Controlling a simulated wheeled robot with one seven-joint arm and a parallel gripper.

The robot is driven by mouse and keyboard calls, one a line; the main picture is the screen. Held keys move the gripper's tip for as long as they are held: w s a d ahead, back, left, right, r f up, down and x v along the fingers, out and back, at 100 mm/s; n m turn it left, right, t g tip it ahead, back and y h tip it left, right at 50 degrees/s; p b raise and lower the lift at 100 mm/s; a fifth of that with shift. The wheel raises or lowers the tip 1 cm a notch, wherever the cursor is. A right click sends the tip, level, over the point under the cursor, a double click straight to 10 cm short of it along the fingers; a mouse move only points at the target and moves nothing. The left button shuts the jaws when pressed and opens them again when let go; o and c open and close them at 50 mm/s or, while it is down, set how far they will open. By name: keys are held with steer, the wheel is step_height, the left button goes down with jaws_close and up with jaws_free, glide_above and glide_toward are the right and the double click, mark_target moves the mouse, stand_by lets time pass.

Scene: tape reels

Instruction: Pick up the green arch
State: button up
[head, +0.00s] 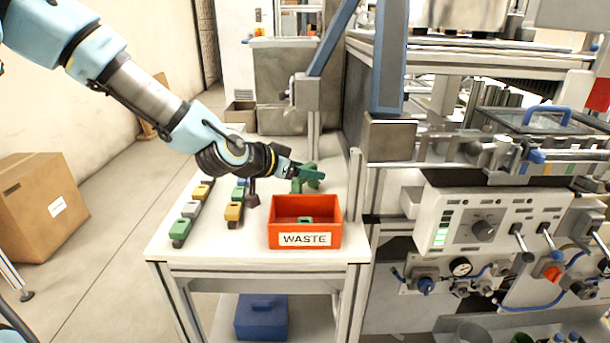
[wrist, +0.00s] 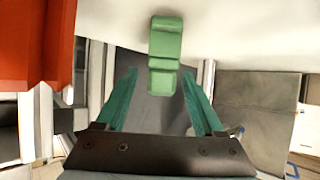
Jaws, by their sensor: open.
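The green arch (head: 313,184) stands on the white table behind the red bin, partly hidden by my gripper in the head view. In the wrist view the arch (wrist: 166,45) is ahead, with its near end level with my fingertips and between them in the picture. My gripper (head: 318,173) has teal fingers and overlaps the arch in the head view. In the wrist view my gripper (wrist: 159,75) is open, with a finger on each side and nothing held. I cannot tell whether a finger touches the arch.
A red WASTE bin (head: 276,232) with a green piece inside stands at the table's front; its wall (wrist: 36,45) shows at left in the wrist view. Green, grey and yellow blocks (head: 191,209) line the table's left. A metal post (head: 355,180) rises right of the arch.

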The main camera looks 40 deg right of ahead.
jaws_close()
stand_by(0.5)
